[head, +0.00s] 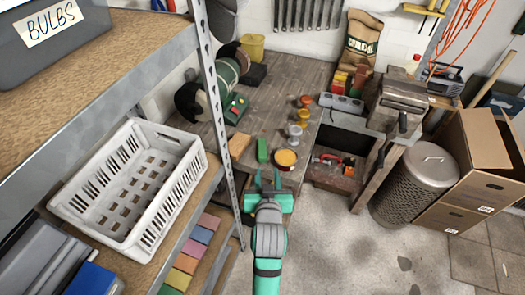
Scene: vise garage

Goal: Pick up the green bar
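The green bar (262,151) is a small upright-looking block on the grey wooden workbench (275,85), near its front edge. It stands just left of a round container with a yellow top (286,159). My gripper (268,176) is in front of the bar, at the near edge of the bench, with its two fingers apart and pointing toward it. Nothing shows between the fingers. The bar appears clear of the gripper; the exact gap and height cannot be told.
A tan wooden block (239,145) lies left of the bar. Small orange and yellow pots (304,117) stand behind it at right. A metal shelf post (217,110) and white crate (135,185) are at left. A vise (398,103) is at right. Floor at lower right is free.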

